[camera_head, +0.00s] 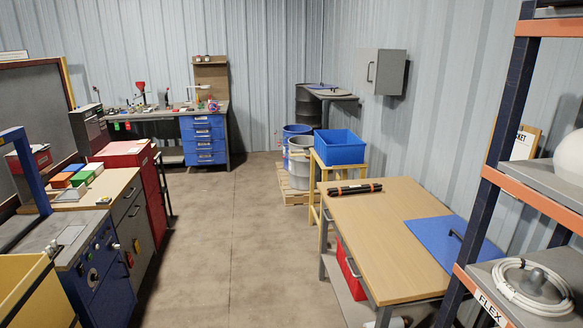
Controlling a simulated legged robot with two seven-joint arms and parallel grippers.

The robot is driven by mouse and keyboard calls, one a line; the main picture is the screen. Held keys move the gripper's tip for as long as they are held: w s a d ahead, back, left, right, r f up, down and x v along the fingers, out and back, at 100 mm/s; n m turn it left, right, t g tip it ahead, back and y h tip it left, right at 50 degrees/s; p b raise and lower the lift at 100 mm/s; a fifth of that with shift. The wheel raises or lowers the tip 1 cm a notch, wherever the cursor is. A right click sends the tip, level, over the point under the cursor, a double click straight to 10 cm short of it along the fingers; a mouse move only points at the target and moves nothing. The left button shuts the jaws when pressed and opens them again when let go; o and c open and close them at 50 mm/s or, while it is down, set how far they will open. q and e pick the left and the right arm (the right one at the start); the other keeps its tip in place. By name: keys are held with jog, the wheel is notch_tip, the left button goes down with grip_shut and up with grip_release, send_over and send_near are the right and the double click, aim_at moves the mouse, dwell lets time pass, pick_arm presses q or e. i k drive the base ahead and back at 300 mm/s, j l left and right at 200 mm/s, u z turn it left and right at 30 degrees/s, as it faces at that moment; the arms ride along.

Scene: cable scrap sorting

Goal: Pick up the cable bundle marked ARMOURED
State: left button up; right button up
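A short black bundle (354,188) with orange bands lies flat near the far edge of the wooden table (385,245). It looks like cut cable lengths; I can read no marking on it. A white coiled cable (532,287) lies on the lower shelf at the right, above a label (491,308) reading FLEX. No label reading ARMOURED can be made out. Neither of my grippers is in view.
A blue mat (437,232) with a small dark handle-like item covers the table's right part. The orange and blue shelf rack (500,140) stands close on the right. A blue bin (340,146) stands behind the table. Cabinets line the left; the floor (225,235) between is clear.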

aim_at(370, 188)
jog(key=i, duration=2.75)
